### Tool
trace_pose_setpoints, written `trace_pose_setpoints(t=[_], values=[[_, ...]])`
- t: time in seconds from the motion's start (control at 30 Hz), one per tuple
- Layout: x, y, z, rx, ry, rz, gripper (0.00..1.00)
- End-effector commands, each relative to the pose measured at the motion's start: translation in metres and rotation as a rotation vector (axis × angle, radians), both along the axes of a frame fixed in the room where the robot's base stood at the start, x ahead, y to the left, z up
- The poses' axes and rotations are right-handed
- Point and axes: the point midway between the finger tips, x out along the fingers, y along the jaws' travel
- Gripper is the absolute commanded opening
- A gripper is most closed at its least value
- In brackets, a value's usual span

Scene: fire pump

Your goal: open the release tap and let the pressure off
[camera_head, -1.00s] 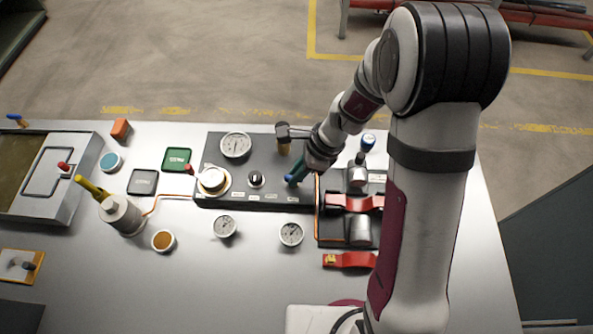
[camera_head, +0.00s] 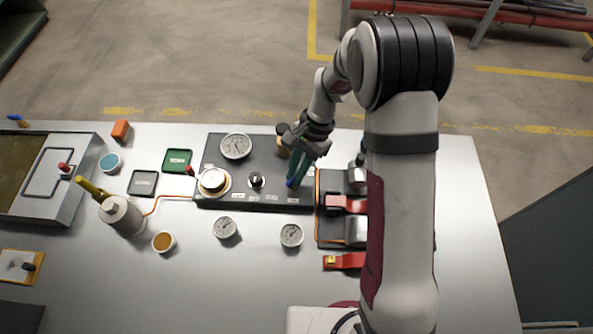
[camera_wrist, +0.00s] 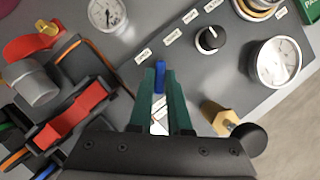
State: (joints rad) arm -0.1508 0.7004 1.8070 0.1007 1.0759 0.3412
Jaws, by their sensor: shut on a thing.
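A small blue lever (camera_wrist: 160,78), which looks like the release tap's handle, stands at the right end of the dark panel (camera_head: 265,196). My gripper (camera_wrist: 160,75) has its two green fingers closed on it. In the head view my gripper (camera_head: 293,180) reaches down steeply to the panel and only a bit of blue shows at the fingertips. The tap's base is hidden by the fingers. A large round gauge (camera_head: 236,146) sits at the panel's back left, and it also shows in the wrist view (camera_wrist: 276,63). Its reading is too small to tell surely.
A brass post with a black knob (camera_wrist: 232,130) stands close beside my gripper. A black selector knob (camera_head: 256,180) is to its left. Red clamps (camera_head: 346,204) and metal cylinders stand close on the right. Two small gauges (camera_head: 225,227) (camera_head: 291,235) lie in front; the front table is mostly clear.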

Motion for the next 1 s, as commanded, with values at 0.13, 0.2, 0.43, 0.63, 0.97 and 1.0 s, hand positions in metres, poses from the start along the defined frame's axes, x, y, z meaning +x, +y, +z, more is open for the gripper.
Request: trace_pose_setpoints(t=[0.13, 0.2, 0.43, 0.63, 0.97, 1.0], values=[[0.0003, 0.0015, -0.0003, 0.0, 0.001, 0.137, 0.0], [0.0003, 0.0018, -0.0002, 0.0, 0.002, 0.203, 0.0], [0.0005, 0.0028, -0.0002, 0.0, 0.004, 0.413, 0.0], [0.0008, 0.0038, -0.0001, 0.001, 0.003, 0.566, 0.0], [0.0005, 0.0046, -0.0002, 0.002, 0.004, 0.728, 0.0], [0.0006, 0.0047, -0.0002, 0.001, 0.004, 0.739, 0.0]])
